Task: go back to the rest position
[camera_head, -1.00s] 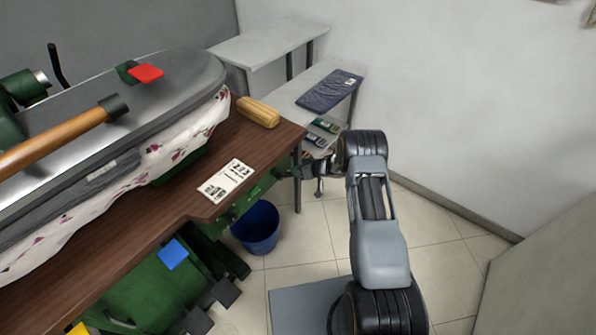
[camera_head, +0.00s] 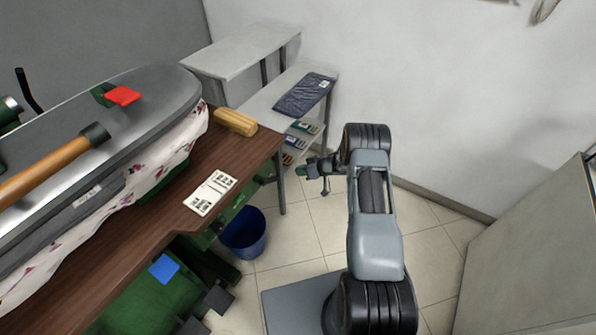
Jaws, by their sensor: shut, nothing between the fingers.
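My arm rises at the lower right, over my grey base, and bends left at its top. My gripper (camera_head: 303,171) is at the left end of the arm, seen small and from above, just right of the wooden table's (camera_head: 150,222) right edge. It is shut and holds nothing. It hangs over the floor, apart from the table and in front of the low shelf.
A yellow wooden block (camera_head: 235,122) and a printed card (camera_head: 210,193) lie on the table beside the pressing machine (camera_head: 150,95). A blue bucket (camera_head: 243,233) stands on the floor below. Grey shelves (camera_head: 240,55) hold a dark folded packet (camera_head: 304,94). A pale cabinet (camera_head: 530,260) stands at right.

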